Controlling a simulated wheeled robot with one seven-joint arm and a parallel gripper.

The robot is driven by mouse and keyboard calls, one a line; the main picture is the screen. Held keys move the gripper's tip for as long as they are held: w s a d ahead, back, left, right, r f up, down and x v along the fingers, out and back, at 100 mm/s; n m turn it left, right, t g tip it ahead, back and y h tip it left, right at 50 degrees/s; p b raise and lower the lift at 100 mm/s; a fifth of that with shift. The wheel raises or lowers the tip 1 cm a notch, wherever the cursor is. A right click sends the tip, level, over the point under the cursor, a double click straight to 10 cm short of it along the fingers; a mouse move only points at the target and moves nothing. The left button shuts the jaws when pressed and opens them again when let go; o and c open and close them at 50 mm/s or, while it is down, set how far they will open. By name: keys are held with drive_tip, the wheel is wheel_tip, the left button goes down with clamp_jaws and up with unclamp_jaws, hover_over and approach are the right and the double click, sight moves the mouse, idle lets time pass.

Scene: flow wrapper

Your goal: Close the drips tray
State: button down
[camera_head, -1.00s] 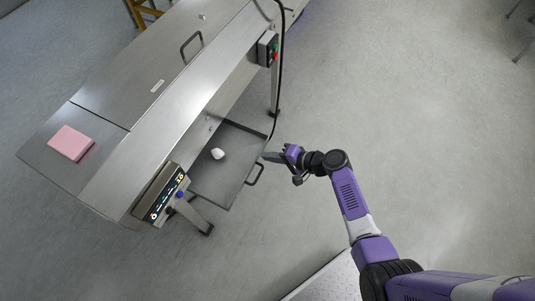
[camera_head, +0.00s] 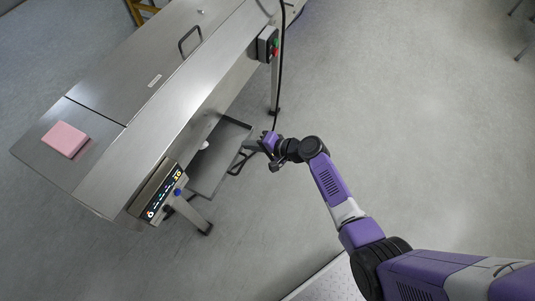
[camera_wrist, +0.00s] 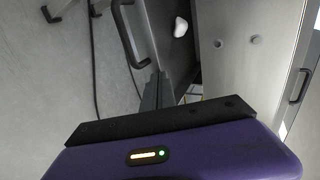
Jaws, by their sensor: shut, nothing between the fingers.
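The drips tray (camera_head: 209,174) is a grey metal tray low under the machine, partly slid out on its right side. Its dark handle (camera_head: 238,164) is on the outer edge, and also shows in the wrist view (camera_wrist: 126,38). A white lump (camera_head: 206,145) lies in the tray, partly hidden by the machine; it also shows in the wrist view (camera_wrist: 180,27). My gripper (camera_head: 262,145) is shut and empty at the tray's outer edge, beside the handle. In the wrist view its fingers (camera_wrist: 157,90) reach toward the tray edge; contact is unclear.
The steel machine (camera_head: 190,90) stands above the tray, with a control panel (camera_head: 163,193), a leg (camera_head: 193,215) and a switch box (camera_head: 266,45). A black cable (camera_head: 281,80) hangs down behind my gripper. A pink block (camera_head: 64,139) lies on top.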

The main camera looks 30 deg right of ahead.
sight(226, 141)
drive_tip(key=w+a+b, duration=0.1)
drive_tip(key=w, duration=0.2)
drive_tip(key=w+a+b, duration=0.1)
drive_tip(key=w+a, duration=0.1)
drive_tip(key=w+a+b, duration=0.1)
drive_tip(key=w+a, duration=0.1)
drive_tip(key=w, duration=0.1)
drive_tip(key=shift+w, duration=0.35)
